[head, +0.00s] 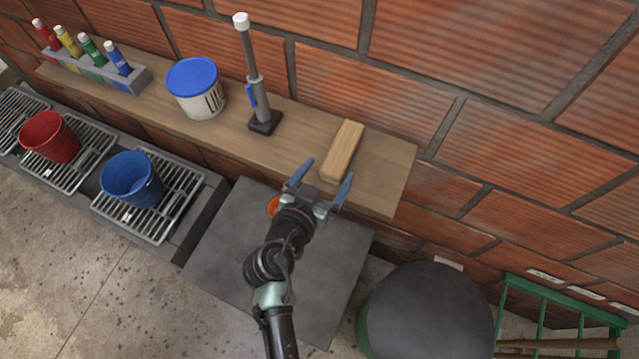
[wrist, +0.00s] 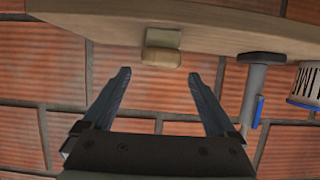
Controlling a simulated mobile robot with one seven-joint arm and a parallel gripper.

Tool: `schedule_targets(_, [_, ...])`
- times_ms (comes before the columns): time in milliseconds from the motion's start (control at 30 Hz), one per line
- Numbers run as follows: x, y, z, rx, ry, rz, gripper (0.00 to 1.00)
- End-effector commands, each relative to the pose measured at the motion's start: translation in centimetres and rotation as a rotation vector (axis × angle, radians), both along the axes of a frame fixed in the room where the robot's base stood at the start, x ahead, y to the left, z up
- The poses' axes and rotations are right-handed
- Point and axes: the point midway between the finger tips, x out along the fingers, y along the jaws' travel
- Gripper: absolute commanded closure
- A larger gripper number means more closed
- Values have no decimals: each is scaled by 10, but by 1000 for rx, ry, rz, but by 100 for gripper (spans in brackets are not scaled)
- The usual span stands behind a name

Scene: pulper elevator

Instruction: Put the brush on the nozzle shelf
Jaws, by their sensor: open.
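The brush, a pale wooden block (head: 344,150), lies on the right part of the long wooden shelf (head: 392,182), near its front edge. In the wrist view the brush (wrist: 163,58) shows a rounded wooden part and a duller greenish-tan part against the shelf (wrist: 215,38). My gripper (head: 326,177) is open and empty, in front of the brush's near end. In the wrist view the brush lies beyond the two spread fingertips (wrist: 159,77), roughly centred between them, with a visible gap. A grey nozzle-like tool with a white top (head: 257,85) stands upright left of the brush.
A white tub with a blue lid (head: 200,100) and a rack of coloured tubes (head: 95,70) stand further left on the shelf. Red (head: 50,138) and blue (head: 131,182) buckets sit on grates below. The brick wall (head: 490,90) is behind. The shelf's right end is clear.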

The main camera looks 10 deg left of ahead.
Motion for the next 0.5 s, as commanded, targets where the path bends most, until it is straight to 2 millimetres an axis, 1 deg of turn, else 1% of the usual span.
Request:
schedule_targets(33, [-8,2,1,2,1,1,8])
schedule_targets(200, [-25,8,9,-1,0,0,8])
schedule_targets(400, [-32,10,14,0,0,0,8])
schedule_targets(500, [-31,11,17,2,-4,0,8])
